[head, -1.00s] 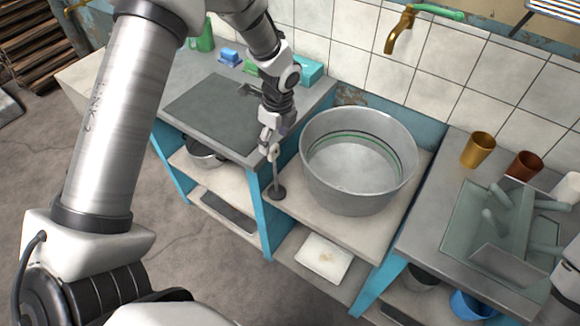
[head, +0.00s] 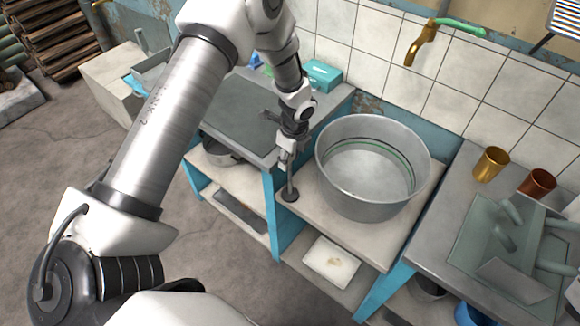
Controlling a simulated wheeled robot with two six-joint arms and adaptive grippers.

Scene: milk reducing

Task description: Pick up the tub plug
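The tub plug (head: 290,194) is a dark round disc with an upright rod. It stands on the pale shelf top just left of the big metal tub (head: 330,190). My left gripper (head: 289,166) points down from above, at the plug's rod, with its fingers around or right beside the upper rod. The fingers are small and partly hide the rod, so I cannot tell if they are closed on it. The disc appears to rest on the shelf top. My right gripper is not in view.
The tub stands close to the right of my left gripper. The grey counter (head: 222,112) is higher, just left of it. A gold cup (head: 491,164), a brown cup (head: 537,182) and a glassy rack (head: 480,235) stand on the right counter. A white tray (head: 331,261) lies below.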

